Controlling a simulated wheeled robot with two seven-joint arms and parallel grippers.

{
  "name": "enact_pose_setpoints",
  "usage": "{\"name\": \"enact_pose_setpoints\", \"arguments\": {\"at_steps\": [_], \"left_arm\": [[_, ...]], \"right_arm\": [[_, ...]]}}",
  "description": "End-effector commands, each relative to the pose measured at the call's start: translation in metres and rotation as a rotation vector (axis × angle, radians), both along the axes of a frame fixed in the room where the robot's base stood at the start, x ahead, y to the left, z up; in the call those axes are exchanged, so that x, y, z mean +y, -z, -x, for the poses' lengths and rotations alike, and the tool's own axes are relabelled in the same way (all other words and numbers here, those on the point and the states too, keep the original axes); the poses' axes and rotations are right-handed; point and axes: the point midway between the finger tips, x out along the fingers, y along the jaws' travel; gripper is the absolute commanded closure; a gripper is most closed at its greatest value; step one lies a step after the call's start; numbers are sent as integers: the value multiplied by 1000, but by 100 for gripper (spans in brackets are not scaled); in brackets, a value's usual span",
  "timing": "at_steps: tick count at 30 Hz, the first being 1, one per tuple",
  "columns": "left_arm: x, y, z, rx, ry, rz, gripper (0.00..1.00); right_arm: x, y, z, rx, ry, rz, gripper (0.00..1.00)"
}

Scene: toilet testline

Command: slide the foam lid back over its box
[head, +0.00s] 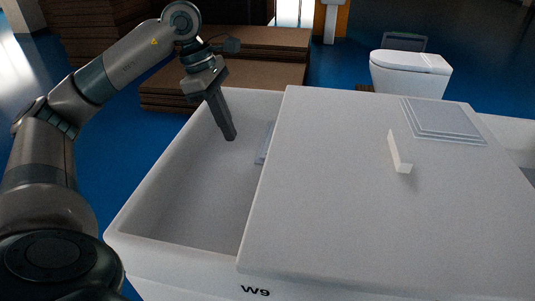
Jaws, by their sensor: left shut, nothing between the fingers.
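The white foam box (165,210), marked W9 on its front, stands before me with its left part open. The flat white foam lid (330,210) lies over the middle and right of the box, leaving the left part uncovered. A small white upright handle (398,152) stands on the lid. My left gripper (232,137) is shut and empty, pointing down into the open left part, left of the lid's edge and apart from it. My right gripper is not in view.
A bluish flat piece (265,145) shows inside the box beside the lid's edge. Thin stacked sheets (443,120) lie on the lid's far right. Behind are brown stacked boards (255,70) and a white toilet (410,72) on blue floor.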

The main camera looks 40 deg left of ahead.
Motion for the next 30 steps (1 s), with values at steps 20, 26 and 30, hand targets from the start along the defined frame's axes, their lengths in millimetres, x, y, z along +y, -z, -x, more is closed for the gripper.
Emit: {"name": "enact_pose_setpoints", "arguments": {"at_steps": [20,26,30], "left_arm": [[-4,15,-1,4,0,-1,100],[-11,41,-5,5,-1,-1,100],[-18,64,-7,7,1,0,100]], "right_arm": [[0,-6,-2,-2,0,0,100],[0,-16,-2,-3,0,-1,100],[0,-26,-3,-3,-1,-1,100]]}}
